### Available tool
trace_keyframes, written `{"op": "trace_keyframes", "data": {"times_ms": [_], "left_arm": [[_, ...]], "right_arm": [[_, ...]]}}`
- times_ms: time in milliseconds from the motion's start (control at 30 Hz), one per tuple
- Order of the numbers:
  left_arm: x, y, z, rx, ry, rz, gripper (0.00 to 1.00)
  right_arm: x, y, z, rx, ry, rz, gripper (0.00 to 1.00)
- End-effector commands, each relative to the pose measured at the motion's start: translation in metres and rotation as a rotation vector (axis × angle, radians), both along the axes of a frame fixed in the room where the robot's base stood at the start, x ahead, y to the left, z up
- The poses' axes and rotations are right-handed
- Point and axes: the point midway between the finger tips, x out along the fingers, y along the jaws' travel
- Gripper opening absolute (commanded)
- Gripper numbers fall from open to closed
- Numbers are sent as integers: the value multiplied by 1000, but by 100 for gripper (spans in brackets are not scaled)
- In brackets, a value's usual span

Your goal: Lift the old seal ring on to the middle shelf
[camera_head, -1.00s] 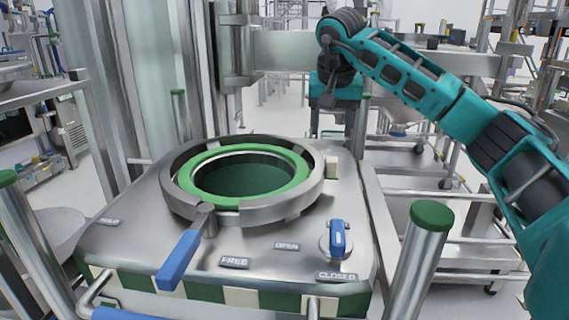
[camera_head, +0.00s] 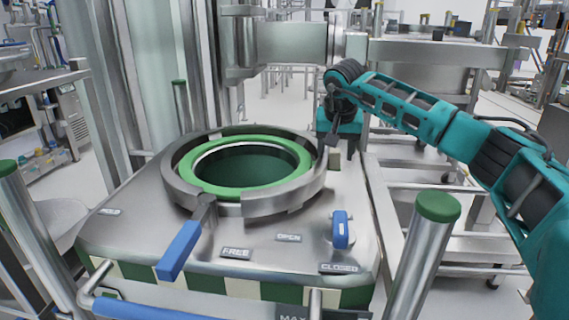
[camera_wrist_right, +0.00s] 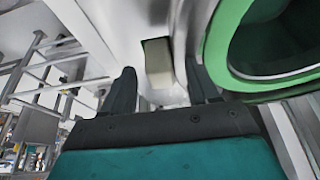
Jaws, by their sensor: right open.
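The green seal ring (camera_head: 301,154) lies in the round metal collar (camera_head: 180,190) on top of the steel bin lid (camera_head: 130,225). It surrounds a dark green opening. My right gripper (camera_head: 339,142) is at the collar's far right edge, pointing down, with nothing held. In the right wrist view its two dark fingers (camera_wrist_right: 165,88) are apart, with a pale block (camera_wrist_right: 158,62) showing between them. The seal ring (camera_wrist_right: 222,50) is at the right there, beside one finger. I cannot tell whether the fingers touch anything. My left gripper is not in view.
A steel rack with stacked shelves (camera_head: 405,205) stands right of the bin. A blue lever (camera_head: 180,250) sticks out at the collar's front and a blue knob (camera_head: 341,230) stands at right. Green-capped posts (camera_head: 438,207) flank the bin. A steel column rises behind.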

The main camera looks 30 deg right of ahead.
Motion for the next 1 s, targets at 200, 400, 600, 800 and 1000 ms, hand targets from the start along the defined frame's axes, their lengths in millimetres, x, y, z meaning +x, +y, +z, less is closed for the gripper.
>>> {"op": "trace_keyframes", "data": {"times_ms": [200,400,600,800,1000], "left_arm": [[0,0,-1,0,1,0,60],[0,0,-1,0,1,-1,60],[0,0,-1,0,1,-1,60],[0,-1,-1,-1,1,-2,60],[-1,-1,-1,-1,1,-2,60]], "right_arm": [[3,-2,-11,-1,-1,1,60],[3,-2,-11,-1,-1,1,54],[3,-2,-10,0,-1,1,35],[3,-2,-10,0,-1,1,16],[4,-2,-10,0,-3,1,0]]}}
